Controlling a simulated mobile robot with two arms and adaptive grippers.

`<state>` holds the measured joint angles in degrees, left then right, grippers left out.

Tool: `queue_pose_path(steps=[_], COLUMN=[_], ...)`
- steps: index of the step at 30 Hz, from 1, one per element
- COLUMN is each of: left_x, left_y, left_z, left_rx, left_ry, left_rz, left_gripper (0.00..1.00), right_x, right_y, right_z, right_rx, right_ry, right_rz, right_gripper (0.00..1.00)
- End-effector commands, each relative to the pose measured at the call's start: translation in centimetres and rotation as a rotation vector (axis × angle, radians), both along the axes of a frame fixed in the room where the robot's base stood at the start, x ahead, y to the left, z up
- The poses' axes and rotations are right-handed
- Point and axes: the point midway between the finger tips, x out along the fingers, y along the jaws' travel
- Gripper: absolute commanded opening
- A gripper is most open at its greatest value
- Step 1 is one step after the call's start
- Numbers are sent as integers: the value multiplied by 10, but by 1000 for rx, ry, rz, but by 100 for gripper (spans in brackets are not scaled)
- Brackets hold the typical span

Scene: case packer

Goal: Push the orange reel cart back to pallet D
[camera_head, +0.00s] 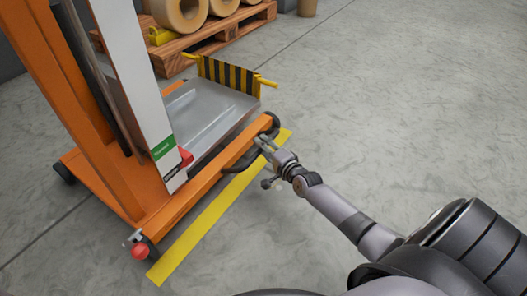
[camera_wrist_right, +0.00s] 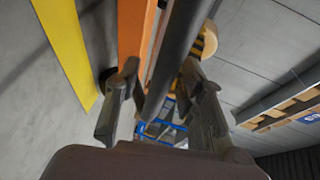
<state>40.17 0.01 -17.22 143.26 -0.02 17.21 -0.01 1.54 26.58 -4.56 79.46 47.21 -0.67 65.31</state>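The orange reel cart (camera_head: 150,215) stands at the left of the head view, with a grey metal bed (camera_head: 205,115) and a black-and-yellow striped end plate (camera_head: 228,75). A dark bar handle (camera_head: 243,162) sticks out from its near side. My right gripper (camera_head: 264,147) is at this handle. In the right wrist view, the dark bar (camera_wrist_right: 187,35) runs between the two fingers of my right gripper (camera_wrist_right: 160,88); I cannot tell whether they clamp it. The orange frame shows beside it. No pallet can be read as D. My left gripper is not in view.
A wooden pallet (camera_head: 215,38) with several large tan rolls (camera_head: 180,12) stands beyond the cart. A yellow floor line (camera_head: 205,220) runs along and partly under the cart's near side. The floor to the right is clear.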

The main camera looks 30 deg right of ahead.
Motion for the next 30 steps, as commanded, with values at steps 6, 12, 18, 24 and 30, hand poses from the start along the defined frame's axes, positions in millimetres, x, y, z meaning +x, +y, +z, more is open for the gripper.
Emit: queue_pose_path(steps=[6,12,18,24,30], left_x=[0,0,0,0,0], left_y=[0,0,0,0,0], left_z=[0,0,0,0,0], left_rx=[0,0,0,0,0], left_ry=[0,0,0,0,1], left_rz=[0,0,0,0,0], left_gripper=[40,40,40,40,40], right_x=[2,1,1,1,1], right_y=[0,0,0,0,0], right_z=[1,1,0,0,0], right_rx=[0,0,0,0,0], right_ry=[-1,-1,-1,0,0], right_rz=[0,0,0,0,0], right_gripper=[36,27,14,0,0])
